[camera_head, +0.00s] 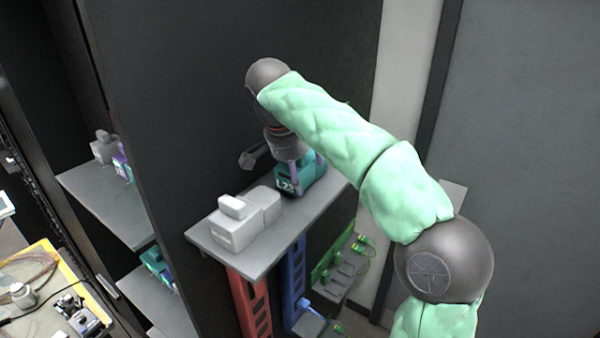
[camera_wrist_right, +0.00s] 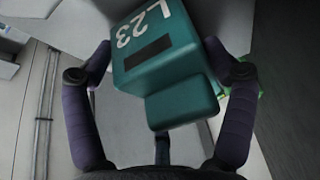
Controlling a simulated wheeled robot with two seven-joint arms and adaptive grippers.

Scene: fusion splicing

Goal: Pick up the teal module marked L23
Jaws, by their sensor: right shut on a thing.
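The teal module marked L23 (camera_head: 312,172) is at the grey shelf, right of a white module. In the right wrist view the teal module (camera_wrist_right: 160,55) fills the top middle, with its white L23 marking and a dark slot facing the camera. My right gripper (camera_wrist_right: 168,55) has a finger on each side of the module and is shut on it. In the head view my right gripper (camera_head: 291,170) is partly hidden by my own arm. I cannot tell whether the module touches the shelf. My left gripper is not in view.
A white module (camera_head: 240,222) stands on the shelf (camera_head: 262,252) close to the left of the teal one. A tall dark panel (camera_head: 170,110) rises behind the shelf. Red (camera_head: 248,300) and blue (camera_head: 293,285) uprights and green-plugged cables (camera_head: 362,245) are below.

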